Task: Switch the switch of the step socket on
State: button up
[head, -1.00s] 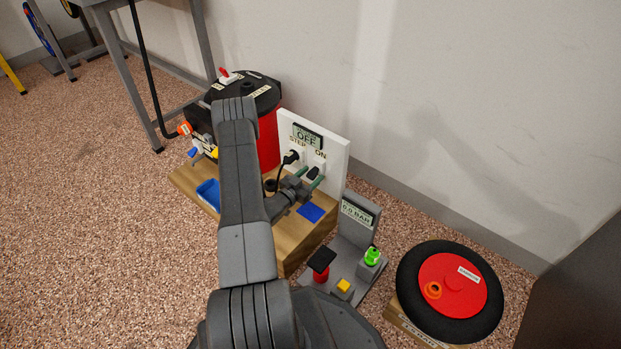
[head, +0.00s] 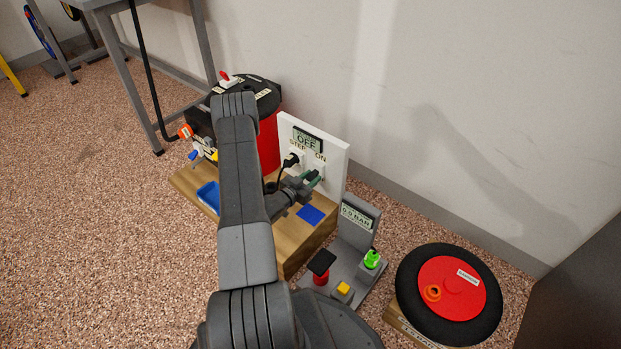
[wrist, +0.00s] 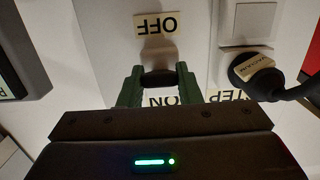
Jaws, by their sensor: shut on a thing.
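The step socket is a white upright panel (head: 338,162) on the wooden base, with a display (head: 307,139) reading OFF. A black plug (head: 291,160) sits in its socket; the plug and its cord also show in the wrist view (wrist: 253,72). The dark switch handle (wrist: 158,78) shows in the wrist view, which is upside down, between the OFF label (wrist: 157,23) and the partly covered ON label (wrist: 168,101). My gripper (wrist: 157,80) has its green fingers shut on the handle from both sides. In the head view my gripper (head: 312,178) is at the panel and hides the switch.
A red vacuum drum (head: 268,140) with a black lid stands behind my arm. A grey stand (head: 360,215) with a gauge and buttons is right of the wooden base (head: 310,240). A black and red wheel (head: 450,285) lies further right. The wall is close behind the panel.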

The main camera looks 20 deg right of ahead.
aim_at(315, 173)
notch_tip(315, 173, up, 2)
jog(key=g+y+p, duration=0.1)
jog(key=p, duration=0.1)
jog(key=g+y+p, duration=0.1)
jog(key=y+p, duration=0.1)
jog(key=shift+r+y, duration=0.2)
jog(key=shift+y, duration=0.1)
jog(key=y+p, duration=0.1)
jog(key=p, duration=0.1)
jog(key=r+g+y+p, duration=0.1)
jog(key=p, duration=0.2)
jog(key=shift+d+y, duration=0.1)
jog(key=shift+y, duration=0.2)
jog(key=g+p, duration=0.1)
jog(key=p, duration=0.1)
jog(key=shift+w+y+p, duration=0.1)
jog(key=shift+y+p, duration=0.3)
jog(key=shift+d+y+p, duration=0.1)
jog(key=shift+y+p, duration=0.2)
jog(key=shift+p, duration=0.25)
jog(key=o, duration=1)
jog(key=shift+f, duration=0.1)
